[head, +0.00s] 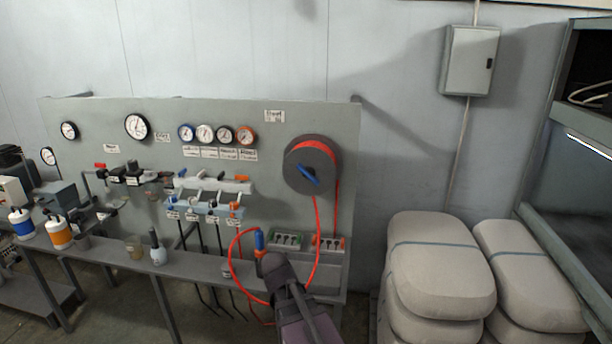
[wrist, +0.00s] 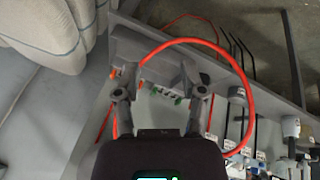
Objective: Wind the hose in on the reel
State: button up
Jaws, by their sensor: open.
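The hose reel (head: 305,150) is a dark grey disc high on the right of the grey panel, with a blue crank handle (head: 309,174) on its face. Red hose is wound on its rim. The loose red hose (head: 315,225) runs down from the reel and makes a wide loop over the bench front. My gripper (head: 267,258) is low in front of the bench, below and left of the reel. In the wrist view my gripper (wrist: 158,85) has its fingers apart, with the hose (wrist: 190,41) arching around them. A blue piece (head: 259,240) shows at its tip; I cannot tell if they touch.
The bench (head: 200,265) carries a valve rack (head: 205,205), a small white-and-blue bottle (head: 158,254) and socket boxes (head: 287,240). Gauges line the panel above. Stacked sacks (head: 440,265) stand right of the bench. The panel face around the reel is clear.

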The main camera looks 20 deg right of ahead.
jog(key=w+d+r+t+h+p, duration=0.1)
jog(key=w+d+r+t+h, duration=0.4)
jog(key=w+d+r, duration=0.6)
jog(key=n+t+p, duration=0.1)
jog(key=n+t, duration=0.3)
jog(key=t, duration=0.3)
send_near(307, 176)
jog(key=shift+s+a+f+h, duration=0.3)
jog(key=shift+s+a+h, duration=0.1)
jog(key=shift+s+a, duration=0.5)
jog(key=shift+w+d, duration=0.1)
jog(key=x, duration=1.3)
jog(key=shift+w+d+r, duration=0.1)
jog(key=shift+w+d, duration=0.1)
